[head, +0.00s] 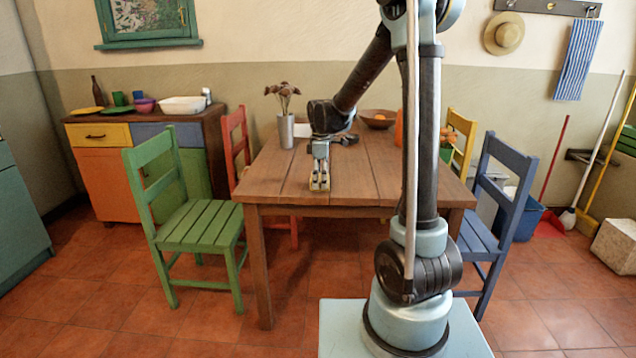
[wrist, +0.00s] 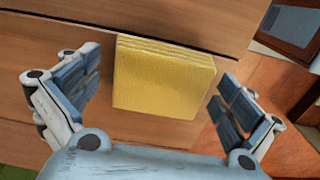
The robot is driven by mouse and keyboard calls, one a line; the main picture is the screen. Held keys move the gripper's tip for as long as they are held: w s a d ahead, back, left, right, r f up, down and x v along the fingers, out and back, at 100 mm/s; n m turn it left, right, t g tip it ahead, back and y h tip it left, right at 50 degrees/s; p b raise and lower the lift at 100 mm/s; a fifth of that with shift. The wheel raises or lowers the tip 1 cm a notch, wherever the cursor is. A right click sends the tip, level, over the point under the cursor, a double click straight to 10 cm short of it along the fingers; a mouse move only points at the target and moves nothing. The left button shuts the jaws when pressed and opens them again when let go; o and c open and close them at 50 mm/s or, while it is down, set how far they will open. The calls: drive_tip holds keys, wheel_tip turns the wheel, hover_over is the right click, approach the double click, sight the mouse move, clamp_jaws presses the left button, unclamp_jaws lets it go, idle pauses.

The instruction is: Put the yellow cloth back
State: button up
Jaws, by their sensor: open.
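The yellow cloth (wrist: 163,80) is a folded, layered square lying on the wooden table (head: 270,180). In the wrist view it sits between the two spread fingers of my gripper (wrist: 160,95), with a gap on each side. In the head view my gripper (head: 320,182) points down over the near part of the tabletop, and a little yellow shows at its fingertips. My gripper is open and holds nothing.
A vase of dried flowers (head: 286,130) stands left of my gripper on the table. A bowl of fruit (head: 379,120) is farther back. Green (head: 190,210) and blue (head: 490,215) chairs flank the table. A striped towel (head: 577,62) hangs on the wall rack at the right.

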wheel_tip(320, 180, up, 11)
drive_tip(key=s+d+r+m, duration=0.1)
drive_tip(key=s+d+m, duration=0.4)
drive_tip(key=s+d, duration=0.4)
drive_tip(key=s+d+f+m, duration=0.3)
drive_tip(key=s+f+m, duration=0.1)
drive_tip(key=s, duration=0.3)
drive_tip(key=s+d+f+m+t, duration=0.1)
drive_tip(key=s+d+f+m, duration=0.3)
drive_tip(key=s, duration=0.4)
drive_tip(key=s+d+f+m+t, duration=0.1)
drive_tip(key=s+d+f+m, duration=0.3)
drive_tip(key=s, duration=0.3)
drive_tip(key=shift+s+f, duration=0.35)
drive_tip(key=shift+f, duration=0.45)
drive_tip(key=shift+d, duration=0.1)
